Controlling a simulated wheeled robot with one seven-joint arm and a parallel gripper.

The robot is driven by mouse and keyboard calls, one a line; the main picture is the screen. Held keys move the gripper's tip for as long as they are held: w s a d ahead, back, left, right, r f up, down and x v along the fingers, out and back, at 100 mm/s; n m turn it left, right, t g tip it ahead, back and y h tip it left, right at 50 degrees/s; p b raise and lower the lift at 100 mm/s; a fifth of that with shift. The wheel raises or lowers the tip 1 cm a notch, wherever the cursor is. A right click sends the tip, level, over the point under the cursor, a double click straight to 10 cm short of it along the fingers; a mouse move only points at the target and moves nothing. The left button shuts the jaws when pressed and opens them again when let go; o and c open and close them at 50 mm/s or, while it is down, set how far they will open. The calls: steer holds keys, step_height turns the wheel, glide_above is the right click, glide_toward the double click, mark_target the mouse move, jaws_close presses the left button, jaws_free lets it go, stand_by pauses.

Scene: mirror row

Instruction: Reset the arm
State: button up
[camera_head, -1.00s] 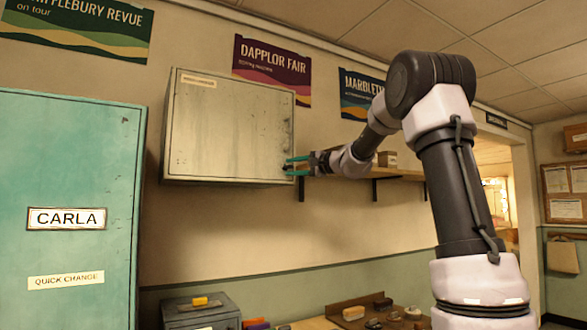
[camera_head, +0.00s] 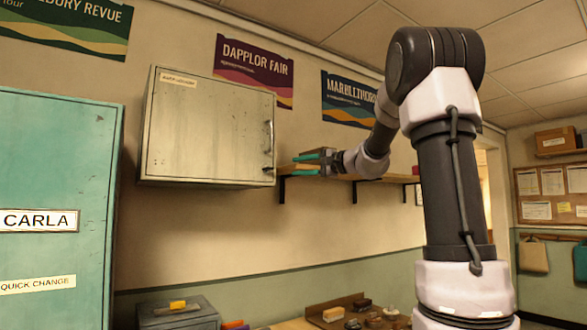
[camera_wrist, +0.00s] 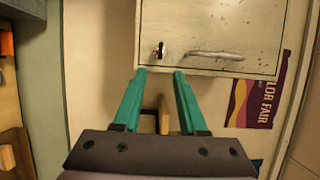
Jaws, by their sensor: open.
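My gripper (camera_head: 308,163) is at the end of my arm, to the right of the pale wall cabinet (camera_head: 208,128), in front of the wooden shelf. Its teal fingers are apart and nothing is between them. In the wrist view the fingers (camera_wrist: 157,75) point toward the cabinet (camera_wrist: 210,30), with its door shut. The cabinet's handle (camera_wrist: 215,54) and a small keyhole fitting (camera_wrist: 159,50) lie just beyond the fingertips. I see a gap between gripper and cabinet in the head view.
A teal locker (camera_head: 50,160) marked CARLA stands at the left. The wooden shelf (camera_head: 395,178) runs along the wall right of the cabinet. Below are a grey metal box (camera_head: 178,315) and a wooden tray (camera_head: 320,311) with several small items. The wall space below the shelf is clear.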

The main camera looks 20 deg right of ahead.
stand_by(0.4)
steer(key=s+a+f+n+g+h, duration=0.1)
steer(key=s+a+f+g, duration=0.1)
steer(key=s+a+f, duration=0.4)
steer(key=s+a+f+n+g+h, duration=0.1)
steer(key=s+f+n+g+h, duration=0.15)
steer(key=s, duration=0.55)
steer(key=s+d+f+n+g+h, duration=0.1)
steer(key=s+d+f+h, duration=0.1)
steer(key=s+f, duration=0.5)
steer(key=s+d+f+n+g+h, duration=0.1)
steer(key=s+d+f+h, duration=0.1)
steer(key=s+f+h, duration=0.2)
steer(key=s+f, duration=0.3)
steer(key=s, duration=0.4)
steer(key=shift+d+f, duration=0.35)
steer(key=shift+d, duration=0.05)
steer(key=shift+s, duration=0.1)
